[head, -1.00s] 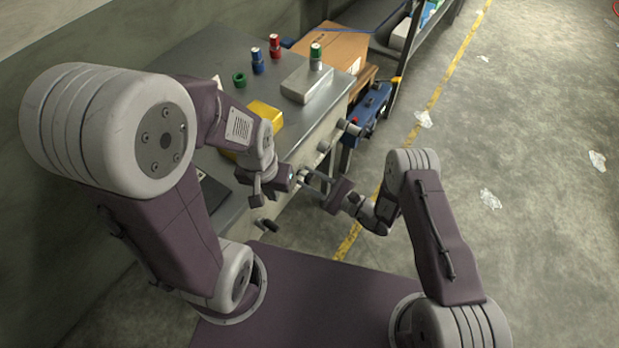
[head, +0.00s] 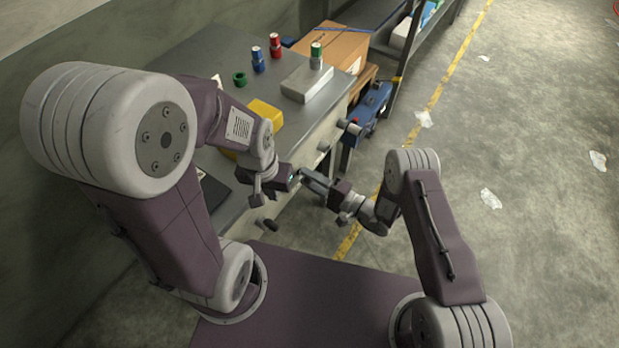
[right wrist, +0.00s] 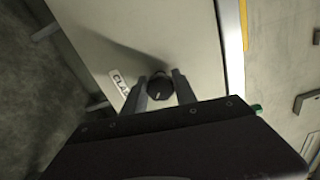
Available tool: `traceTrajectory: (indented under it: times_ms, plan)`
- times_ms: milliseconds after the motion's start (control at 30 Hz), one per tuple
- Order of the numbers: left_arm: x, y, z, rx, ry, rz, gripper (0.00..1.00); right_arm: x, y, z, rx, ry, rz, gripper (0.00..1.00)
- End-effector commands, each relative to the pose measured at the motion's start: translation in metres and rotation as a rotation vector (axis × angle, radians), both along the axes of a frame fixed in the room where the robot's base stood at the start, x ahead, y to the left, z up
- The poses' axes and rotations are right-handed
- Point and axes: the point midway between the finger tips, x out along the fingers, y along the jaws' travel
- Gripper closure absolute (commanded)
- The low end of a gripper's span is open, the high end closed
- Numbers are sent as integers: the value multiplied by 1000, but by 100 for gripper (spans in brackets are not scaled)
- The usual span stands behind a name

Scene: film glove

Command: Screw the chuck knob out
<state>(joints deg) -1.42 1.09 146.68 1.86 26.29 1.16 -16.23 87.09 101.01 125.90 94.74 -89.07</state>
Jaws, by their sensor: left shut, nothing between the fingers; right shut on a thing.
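The chuck knob (right wrist: 159,88) is a small round black knob with a pale mark on its face, on a pale panel in the right wrist view. My right gripper (right wrist: 160,92) is shut on it, one finger on each side. In the head view my right gripper (head: 307,174) is at the front of the metal bench, and the knob itself is not clear there. My left gripper (head: 295,180) is shut and empty, close beside the right one and slightly lower; its fingertips are hard to make out.
A partly covered label (right wrist: 121,82) sits beside the knob. The metal bench (head: 205,60) carries a yellow block (head: 265,113), a grey box (head: 307,83), a green ring (head: 239,78) and small coloured cylinders. A cardboard box (head: 335,45) stands behind. The floor at right is mostly open.

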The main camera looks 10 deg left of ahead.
Motion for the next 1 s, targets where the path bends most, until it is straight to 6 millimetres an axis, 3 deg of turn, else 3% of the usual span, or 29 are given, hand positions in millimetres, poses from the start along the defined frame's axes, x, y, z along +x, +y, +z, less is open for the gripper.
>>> traceTrajectory:
  times_ms: [1000]
  plan:
    - [0, 0, 4, 0, 0, 0, 100, 1, 0, -2, -327, -897, 0, 100]
